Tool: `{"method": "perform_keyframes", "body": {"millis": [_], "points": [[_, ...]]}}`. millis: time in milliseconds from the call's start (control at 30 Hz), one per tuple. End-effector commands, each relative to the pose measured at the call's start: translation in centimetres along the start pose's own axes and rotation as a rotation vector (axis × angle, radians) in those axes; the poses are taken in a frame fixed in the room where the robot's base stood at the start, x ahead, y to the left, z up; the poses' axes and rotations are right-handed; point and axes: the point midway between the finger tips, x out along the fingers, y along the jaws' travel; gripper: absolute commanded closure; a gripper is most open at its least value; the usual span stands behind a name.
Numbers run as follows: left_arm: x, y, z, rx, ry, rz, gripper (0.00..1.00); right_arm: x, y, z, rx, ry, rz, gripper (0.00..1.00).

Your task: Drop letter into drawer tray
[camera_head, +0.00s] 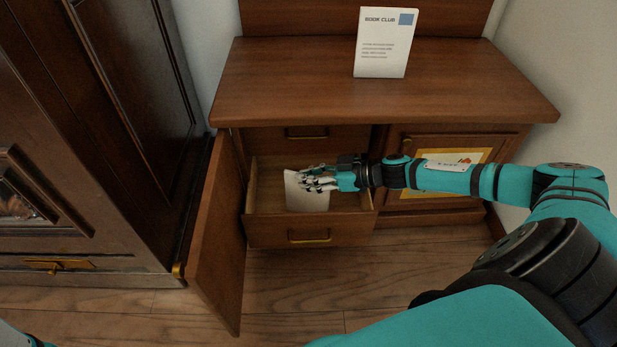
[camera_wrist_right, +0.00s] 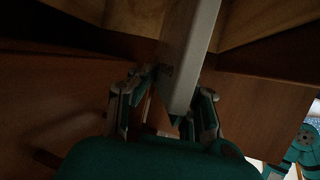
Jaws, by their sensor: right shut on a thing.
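The white letter (camera_head: 308,194) is in my right gripper (camera_head: 318,182), over the open lower drawer (camera_head: 268,234) of the wooden cabinet. Its lower part is inside the outline of the drawer; I cannot tell if it touches the drawer floor. In the right wrist view the letter (camera_wrist_right: 190,60) shows as a pale slab between the fingers of the right gripper (camera_wrist_right: 165,105), which are shut on it. My left gripper is not in view.
An open cabinet door (camera_head: 218,235) stands left of the drawer. A closed upper drawer (camera_head: 306,132) is above it, under the cabinet top (camera_head: 300,85). A "BOOK CLUB" card (camera_head: 385,45) stands on top. A dark armoire (camera_head: 90,130) fills the left.

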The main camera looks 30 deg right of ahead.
Motion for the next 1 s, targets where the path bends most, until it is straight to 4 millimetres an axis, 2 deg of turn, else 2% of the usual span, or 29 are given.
{"method": "perform_keyframes", "body": {"millis": [500,533,700,1000], "points": [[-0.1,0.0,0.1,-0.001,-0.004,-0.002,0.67,0.4,0.0,1.1,0.001,0.000,-0.001,1.00],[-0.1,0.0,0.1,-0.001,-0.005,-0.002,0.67,0.4,0.0,1.2,0.001,0.000,-0.001,0.86],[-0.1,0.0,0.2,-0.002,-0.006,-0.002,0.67,0.4,0.0,1.1,0.000,0.000,-0.001,0.65],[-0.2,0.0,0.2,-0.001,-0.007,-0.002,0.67,0.3,0.1,0.9,-0.001,0.000,0.000,0.65]]}}
